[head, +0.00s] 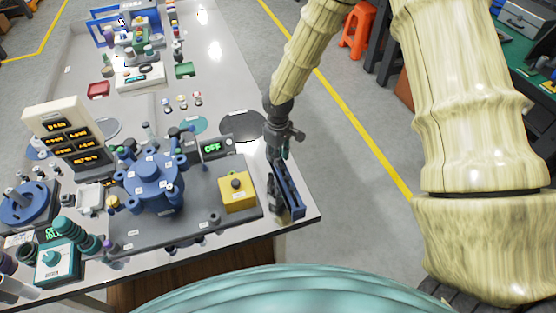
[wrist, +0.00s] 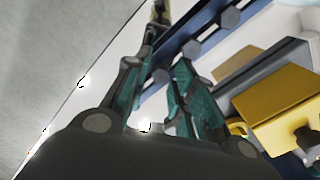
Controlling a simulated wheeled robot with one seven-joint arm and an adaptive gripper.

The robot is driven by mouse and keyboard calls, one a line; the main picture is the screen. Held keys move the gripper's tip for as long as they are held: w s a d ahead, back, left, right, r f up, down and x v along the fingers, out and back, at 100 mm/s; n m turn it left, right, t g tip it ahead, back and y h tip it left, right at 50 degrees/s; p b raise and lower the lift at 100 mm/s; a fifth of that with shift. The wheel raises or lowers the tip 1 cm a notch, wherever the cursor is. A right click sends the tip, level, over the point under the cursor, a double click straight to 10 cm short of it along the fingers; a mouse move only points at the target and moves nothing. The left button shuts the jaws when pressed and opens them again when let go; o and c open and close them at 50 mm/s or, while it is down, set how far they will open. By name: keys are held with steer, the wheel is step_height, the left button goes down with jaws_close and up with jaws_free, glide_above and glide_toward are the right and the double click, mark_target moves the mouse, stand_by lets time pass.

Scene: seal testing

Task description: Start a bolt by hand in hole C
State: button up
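My gripper (head: 277,152) is at the right end of the bench, just above a narrow blue rack (head: 290,192). In the wrist view its two teal fingers (wrist: 166,62) are apart. The blue rack (wrist: 207,27) runs past the fingertips and carries a row of dark hexagonal bolt heads (wrist: 230,17). One dark bolt head (wrist: 162,75) shows between the fingers; I cannot tell whether they touch it. The blue round housing (head: 155,182) stands on a dark grey plate left of the rack. It has small white labels, too small to read, so hole C cannot be picked out.
A yellow box (head: 238,192) with a dark knob stands between the housing and the rack. A display reading OFF (head: 214,147) and a dark round mat (head: 242,125) are behind it. A numeric display panel (head: 68,132) stands at left. Open floor lies right of the bench.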

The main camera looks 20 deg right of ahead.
jaws_close()
steer(key=shift+r, duration=0.2)
steer(key=shift+r+p, duration=2.65)
steer(key=shift+r, duration=0.7)
steer(key=shift+s+f, duration=0.1)
